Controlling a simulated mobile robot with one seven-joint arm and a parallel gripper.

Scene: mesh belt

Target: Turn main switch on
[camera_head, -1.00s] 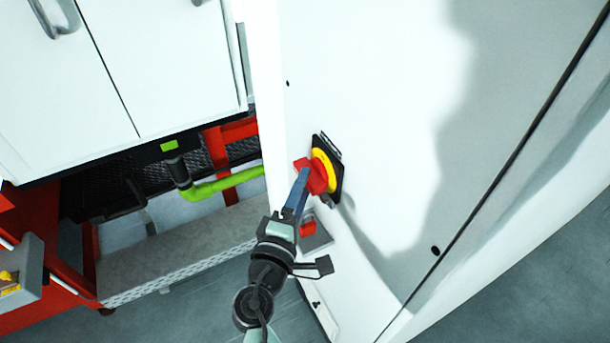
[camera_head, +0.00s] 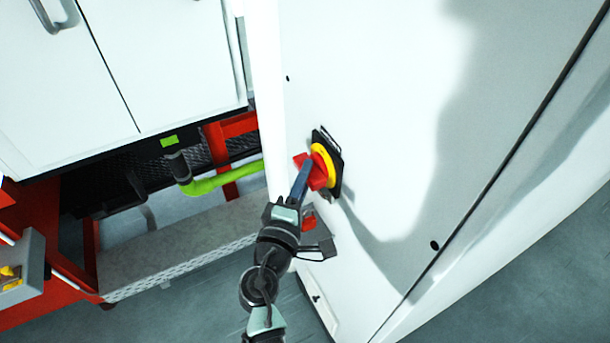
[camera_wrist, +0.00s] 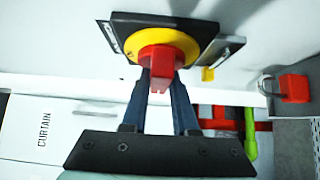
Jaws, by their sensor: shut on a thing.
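The main switch is a red rotary knob (camera_head: 314,172) on a yellow disc (camera_head: 325,165) with a black square plate (camera_head: 337,160), mounted on the white cabinet panel. In the wrist view the red knob (camera_wrist: 160,66) shows in front of the yellow disc (camera_wrist: 187,43) and the black plate (camera_wrist: 206,28). My gripper (camera_head: 304,174) reaches the knob from below left. Its two dark blue fingers (camera_wrist: 162,78) are closed on the red knob's handle. The fingertips are partly hidden behind the knob in the wrist view.
The white cabinet (camera_head: 390,100) fills the right side. A red padlock (camera_wrist: 292,88) hangs on a bracket near the switch. A green pipe (camera_head: 225,179) and red frame (camera_head: 230,128) lie to the left. Grey floor (camera_head: 510,270) is clear at lower right.

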